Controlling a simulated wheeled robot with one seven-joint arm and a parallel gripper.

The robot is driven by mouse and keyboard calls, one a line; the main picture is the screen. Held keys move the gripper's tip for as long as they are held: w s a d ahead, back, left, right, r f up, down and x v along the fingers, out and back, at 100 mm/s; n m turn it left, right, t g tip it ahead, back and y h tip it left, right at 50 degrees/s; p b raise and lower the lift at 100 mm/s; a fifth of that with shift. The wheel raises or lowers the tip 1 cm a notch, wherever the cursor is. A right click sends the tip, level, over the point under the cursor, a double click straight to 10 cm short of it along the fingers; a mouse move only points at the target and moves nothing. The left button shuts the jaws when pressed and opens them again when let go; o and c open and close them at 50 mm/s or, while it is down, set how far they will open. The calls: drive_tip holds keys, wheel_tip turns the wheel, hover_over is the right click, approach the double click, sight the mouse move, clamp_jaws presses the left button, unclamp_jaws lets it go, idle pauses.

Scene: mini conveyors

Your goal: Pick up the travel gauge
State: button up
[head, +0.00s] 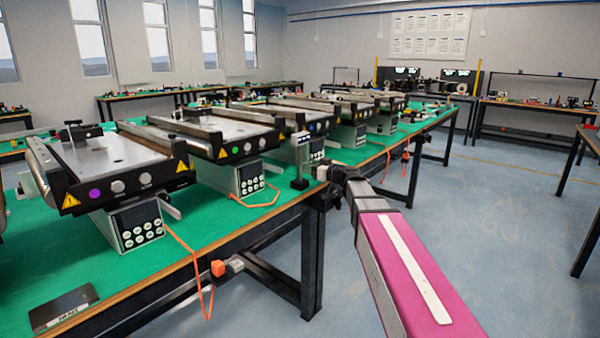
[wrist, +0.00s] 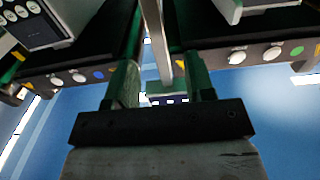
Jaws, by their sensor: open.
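The travel gauge (head: 300,160) looks like a small upright grey post on a dark base, with a pale head at its top. It stands on the green table top near the front edge. My gripper (head: 322,172) is just right of it in the head view, at about post height. In the wrist view, my gripper (wrist: 160,88) is open, one dark green finger on each side. The gauge's grey post (wrist: 153,40) shows between the fingers in that picture, with gaps on both sides. I cannot tell how deep it sits between them.
Several mini conveyors (head: 110,160) with control boxes stand along the green table (head: 60,275), the nearest ones left of and behind the gauge. Orange cables (head: 195,265) hang over the front edge. A dark plate (head: 60,308) lies front left. The floor (head: 480,230) on the right is clear.

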hover_over(297, 180)
drive_tip(key=w, duration=0.1)
drive_tip(key=shift+w+a+r, duration=0.1)
drive_tip(key=shift+w+a, duration=0.05)
drive_tip(key=shift+w, duration=0.05)
clamp_jaws()
idle(1.6)
